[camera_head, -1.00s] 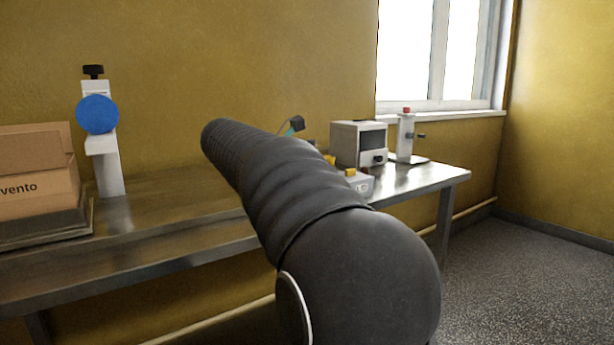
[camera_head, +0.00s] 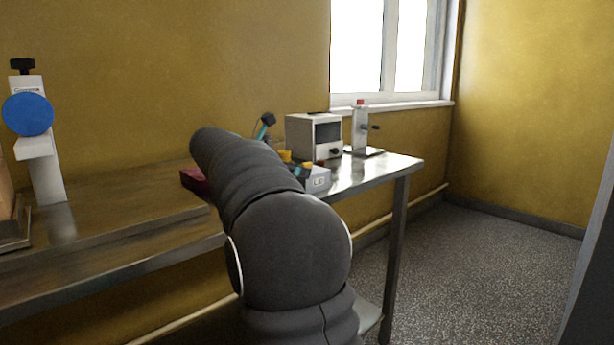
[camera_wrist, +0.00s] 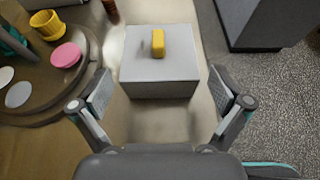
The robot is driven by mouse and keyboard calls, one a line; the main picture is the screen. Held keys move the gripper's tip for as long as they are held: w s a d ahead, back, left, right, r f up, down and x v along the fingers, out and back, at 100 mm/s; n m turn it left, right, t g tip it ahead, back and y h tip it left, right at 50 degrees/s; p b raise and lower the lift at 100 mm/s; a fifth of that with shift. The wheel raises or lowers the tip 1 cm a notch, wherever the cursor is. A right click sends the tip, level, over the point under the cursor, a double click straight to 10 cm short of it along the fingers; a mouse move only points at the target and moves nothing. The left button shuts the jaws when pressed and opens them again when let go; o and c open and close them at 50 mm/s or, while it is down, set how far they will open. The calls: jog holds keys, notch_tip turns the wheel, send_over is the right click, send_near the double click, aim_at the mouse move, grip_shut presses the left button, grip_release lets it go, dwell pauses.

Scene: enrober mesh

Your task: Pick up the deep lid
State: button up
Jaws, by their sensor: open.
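The deep lid, a grey box-shaped piece with a yellow grip on top, stands on the metal table in the wrist view (camera_wrist: 160,78). It also shows in the head view (camera_head: 318,180), partly behind my arm. My gripper (camera_wrist: 162,92) is open and empty in the wrist view. Its two fingers are spread wider than the lid, one to the left and one to the right of its near part. I cannot tell how high above the table they are. My gripper is hidden behind my arm in the head view.
A dark round tray (camera_wrist: 70,112) with a yellow cup (camera_wrist: 46,24) and a pink disc (camera_wrist: 66,55) lies left of the lid. A grey-white instrument (camera_head: 300,136) and a small stand (camera_head: 360,130) are behind. The table's right edge drops to speckled floor.

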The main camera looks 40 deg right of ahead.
aim_at(320, 178)
jog(key=x, duration=0.5)
jog(key=shift+f, duration=0.25)
jog(key=c, duration=0.7)
jog(key=shift+a, duration=0.1)
